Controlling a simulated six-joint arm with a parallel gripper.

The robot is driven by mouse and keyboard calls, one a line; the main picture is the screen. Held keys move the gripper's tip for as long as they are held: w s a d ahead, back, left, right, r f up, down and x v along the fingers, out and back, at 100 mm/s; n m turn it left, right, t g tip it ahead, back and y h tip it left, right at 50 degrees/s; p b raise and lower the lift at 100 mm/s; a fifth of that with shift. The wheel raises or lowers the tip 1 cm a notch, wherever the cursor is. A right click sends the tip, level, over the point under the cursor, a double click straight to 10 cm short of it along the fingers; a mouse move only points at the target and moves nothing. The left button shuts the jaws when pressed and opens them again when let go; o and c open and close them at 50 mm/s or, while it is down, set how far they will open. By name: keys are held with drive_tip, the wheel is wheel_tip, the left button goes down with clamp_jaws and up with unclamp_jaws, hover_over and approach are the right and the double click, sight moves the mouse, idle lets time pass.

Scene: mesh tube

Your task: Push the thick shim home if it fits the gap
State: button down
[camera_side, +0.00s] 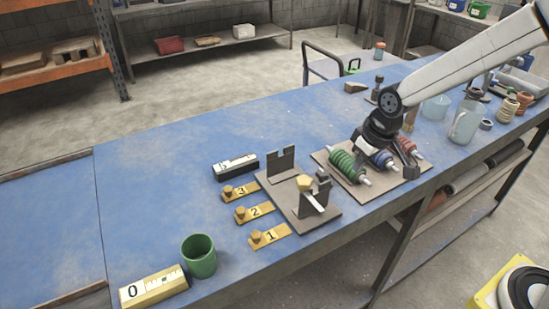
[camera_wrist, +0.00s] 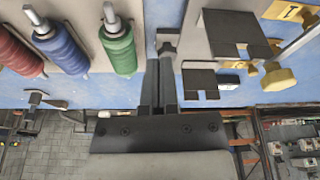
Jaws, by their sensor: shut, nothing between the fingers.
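Three flat yellow shims with knobs lie in a row on the bench, marked 1 (camera_side: 270,236), 2 (camera_side: 256,212) and 3 (camera_side: 242,191). A further yellow knobbed piece (camera_side: 304,184) is at the front upright of the grey fixture plate (camera_side: 292,210); its knob also shows in the wrist view (camera_wrist: 278,79). I cannot tell how deep it sits or whether it is the thick shim. A dark notched upright (camera_side: 281,164) stands at the plate's back. My gripper (camera_side: 361,147) is shut and empty, above the spool plate, right of the fixture. Its fingers show in the wrist view (camera_wrist: 167,62).
A plate of green (camera_side: 344,165), blue (camera_side: 381,159) and red (camera_side: 407,146) spools lies beneath my gripper. A black block with a white top (camera_side: 235,165), a green cup (camera_side: 199,257) and a yellow block marked 0 (camera_side: 153,287) are left. The bench's left-back area is clear.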

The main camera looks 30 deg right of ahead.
drive_tip(key=w+a+r+n+y, duration=0.1)
drive_tip(key=w+a+n, duration=0.2)
drive_tip(key=w+a, duration=0.95)
drive_tip(key=n+y, duration=0.1)
drive_tip(key=n, duration=0.3)
hover_over(228, 193)
drive_tip(key=w+a, duration=0.2)
drive_tip(key=w, duration=0.1)
drive_tip(key=shift+d+f, duration=0.15)
drive_tip(key=shift+f, duration=0.15)
drive_tip(key=shift+f, duration=0.15)
drive_tip(key=shift+x, duration=4.9)
drive_tip(key=shift+s+d, duration=1.35)
drive_tip(key=shift+s, duration=0.1)
drive_tip(key=shift+d, duration=0.15)
